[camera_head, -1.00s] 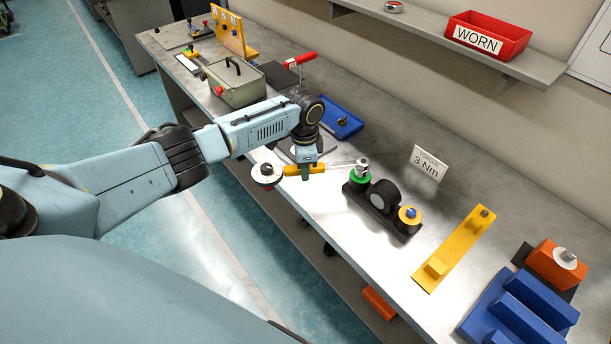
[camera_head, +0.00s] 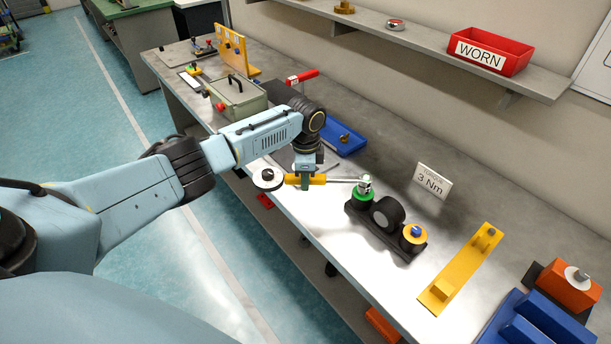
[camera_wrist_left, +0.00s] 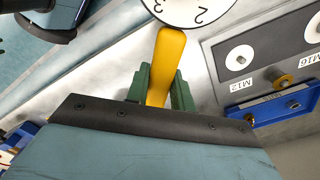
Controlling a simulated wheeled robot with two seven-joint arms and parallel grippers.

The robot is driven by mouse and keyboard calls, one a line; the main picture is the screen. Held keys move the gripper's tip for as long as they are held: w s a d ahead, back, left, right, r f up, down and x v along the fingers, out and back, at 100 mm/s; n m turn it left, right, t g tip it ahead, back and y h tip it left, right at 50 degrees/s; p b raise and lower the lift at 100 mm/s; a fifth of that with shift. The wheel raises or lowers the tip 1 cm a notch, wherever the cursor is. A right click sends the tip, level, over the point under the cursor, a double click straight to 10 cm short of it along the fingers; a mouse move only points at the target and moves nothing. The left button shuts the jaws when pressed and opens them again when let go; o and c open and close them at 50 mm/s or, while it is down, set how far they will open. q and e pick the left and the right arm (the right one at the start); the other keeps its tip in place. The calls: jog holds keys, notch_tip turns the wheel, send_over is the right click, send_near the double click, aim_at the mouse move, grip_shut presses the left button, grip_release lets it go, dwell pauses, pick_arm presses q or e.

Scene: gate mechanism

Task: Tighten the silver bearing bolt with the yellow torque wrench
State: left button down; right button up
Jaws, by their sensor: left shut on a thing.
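My left gripper (camera_head: 305,181) is shut on the yellow handle of the torque wrench (camera_head: 318,180). The handle also shows between green fingers in the left wrist view (camera_wrist_left: 166,62). The wrench's round dial (camera_head: 267,178) is at its left end, and its silver shaft reaches right to the silver bolt (camera_head: 365,182) on the green ring (camera_head: 364,195) of the black bearing block (camera_head: 376,228). The wrench head appears to be at the bolt; the exact contact is too small to tell. A blue bolt (camera_head: 415,230) sits on the block's yellow ring. The right gripper is not in view.
A sign reading 3 Nm (camera_head: 432,182) stands behind the block. A yellow bracket (camera_head: 460,270), an orange block (camera_head: 566,287) and blue holder (camera_head: 540,325) lie to the right. A blue tray (camera_head: 345,140) and green box (camera_head: 237,96) are behind or left of my gripper.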

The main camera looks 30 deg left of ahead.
pick_arm(q)
jog(key=shift+w+a+r+p, duration=0.1)
jog(key=shift+w+r+p, duration=0.2)
jog(key=shift+r, duration=0.4)
jog(key=shift+s+r+p, duration=0.2)
jog(key=shift+r+p, duration=0.1)
notch_tip(320, 180, up, 4)
jog(key=p, duration=0.4)
jog(key=shift+r+p, duration=0.2)
jog(key=shift+p, duration=0.15)
jog(key=shift+f, duration=0.1)
